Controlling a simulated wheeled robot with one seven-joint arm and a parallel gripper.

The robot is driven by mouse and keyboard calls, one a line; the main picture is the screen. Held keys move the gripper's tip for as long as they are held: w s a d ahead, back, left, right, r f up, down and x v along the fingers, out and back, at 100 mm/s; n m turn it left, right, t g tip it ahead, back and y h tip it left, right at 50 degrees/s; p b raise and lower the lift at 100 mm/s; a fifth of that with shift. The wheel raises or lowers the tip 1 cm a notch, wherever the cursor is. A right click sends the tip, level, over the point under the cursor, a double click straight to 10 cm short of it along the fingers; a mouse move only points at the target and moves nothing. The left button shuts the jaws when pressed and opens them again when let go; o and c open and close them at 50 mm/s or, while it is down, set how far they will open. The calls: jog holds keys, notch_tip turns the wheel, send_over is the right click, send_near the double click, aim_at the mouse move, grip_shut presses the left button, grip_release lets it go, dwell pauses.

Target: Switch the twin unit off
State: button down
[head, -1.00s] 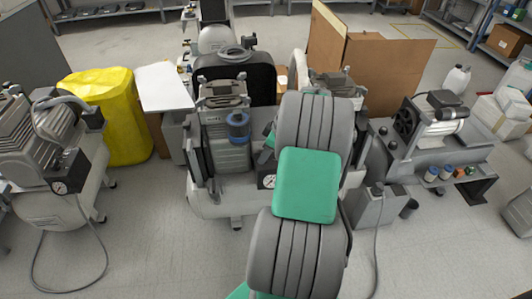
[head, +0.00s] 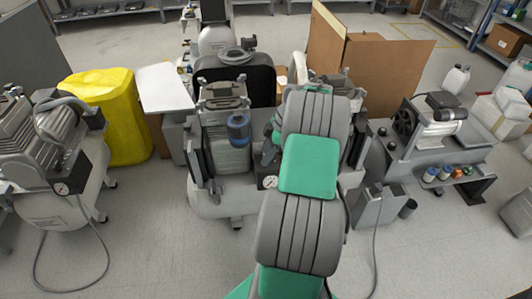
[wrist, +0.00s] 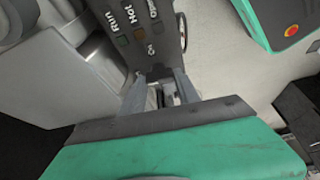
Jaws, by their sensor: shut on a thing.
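The twin unit (head: 212,200) is the grey compressor in the middle of the head view, with two motor heads, a blue-banded filter and a round gauge (head: 270,182). My arm covers much of its right half. In the wrist view a dark control panel (wrist: 130,22) carries the words "Run" and "Hot" and small indicator lamps. My gripper (wrist: 162,93) is at the panel's lower end, its fingers shut on a small part between them, apparently the switch (wrist: 167,92). The switch's setting cannot be made out. The fingertips are hidden in the head view.
Another compressor (head: 60,185) stands at left beside a yellow-covered item (head: 110,110). A third compressor (head: 435,150) stands at right, with a grey box (head: 378,208) and its cable before it. Cardboard (head: 385,75) stands behind. The floor in front is partly clear.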

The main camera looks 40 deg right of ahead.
jog(key=shift+n, duration=0.6)
jog(key=c, duration=0.9)
grip_release()
jog(key=p+v, duration=0.3)
jog(key=v, duration=0.4)
jog(key=shift+d+r, duration=0.2)
jog(key=shift+r, duration=0.15)
